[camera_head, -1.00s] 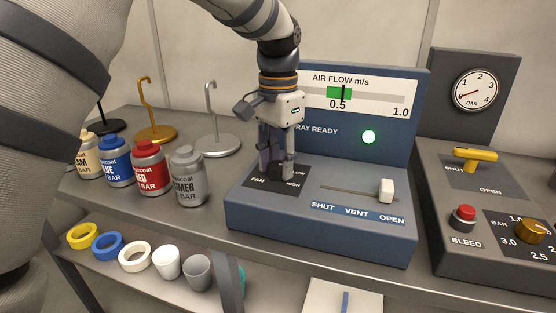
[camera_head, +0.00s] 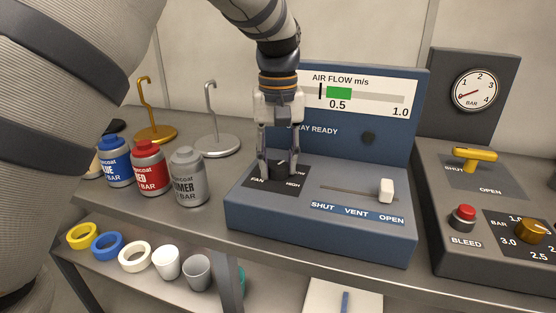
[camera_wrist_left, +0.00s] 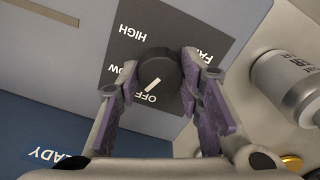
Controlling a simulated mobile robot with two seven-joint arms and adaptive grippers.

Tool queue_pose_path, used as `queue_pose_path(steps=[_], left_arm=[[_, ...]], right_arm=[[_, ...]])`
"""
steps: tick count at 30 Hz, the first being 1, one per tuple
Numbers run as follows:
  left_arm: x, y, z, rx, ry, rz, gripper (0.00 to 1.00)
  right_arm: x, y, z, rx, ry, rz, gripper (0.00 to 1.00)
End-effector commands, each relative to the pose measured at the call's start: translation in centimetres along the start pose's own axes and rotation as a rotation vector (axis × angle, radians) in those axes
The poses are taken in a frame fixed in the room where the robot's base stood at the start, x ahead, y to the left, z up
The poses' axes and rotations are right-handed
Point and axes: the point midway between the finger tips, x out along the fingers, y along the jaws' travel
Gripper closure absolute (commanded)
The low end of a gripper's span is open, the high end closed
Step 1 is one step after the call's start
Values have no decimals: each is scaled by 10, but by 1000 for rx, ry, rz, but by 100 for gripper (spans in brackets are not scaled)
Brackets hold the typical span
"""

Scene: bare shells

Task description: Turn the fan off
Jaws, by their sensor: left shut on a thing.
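The black fan knob (camera_head: 281,171) sits on a dark plate (camera_head: 262,186) on the blue panel (camera_head: 320,224). My left gripper (camera_head: 279,168) points down with its two fingers shut on the knob's sides. In the left wrist view the knob (camera_wrist_left: 158,70) lies between the purple-padded fingers, and its white pointer line aims at the OFF mark (camera_wrist_left: 145,97). The air flow gauge (camera_head: 362,98) has its black needle left of the green band, below 0.5. The ready lamp (camera_head: 368,137) is dark. My right gripper is not in view.
A white slider (camera_head: 386,190) stands near OPEN, right of the knob. Paint bottles, including a grey one (camera_head: 188,176), stand left of the panel. A pressure panel with a yellow lever (camera_head: 474,154) and red button (camera_head: 463,214) is at the right.

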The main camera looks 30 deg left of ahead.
Motion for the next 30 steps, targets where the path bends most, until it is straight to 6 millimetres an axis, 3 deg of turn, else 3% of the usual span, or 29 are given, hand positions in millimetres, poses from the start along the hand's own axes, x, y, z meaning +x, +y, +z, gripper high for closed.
queue_pose_path(steps=[15, 30], left_arm=[[1, 0, 0, -326, -1, -2, 94], [1, 0, 0, -392, -3, -2, 94]], right_arm=[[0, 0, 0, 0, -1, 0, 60], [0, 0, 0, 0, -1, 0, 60]])
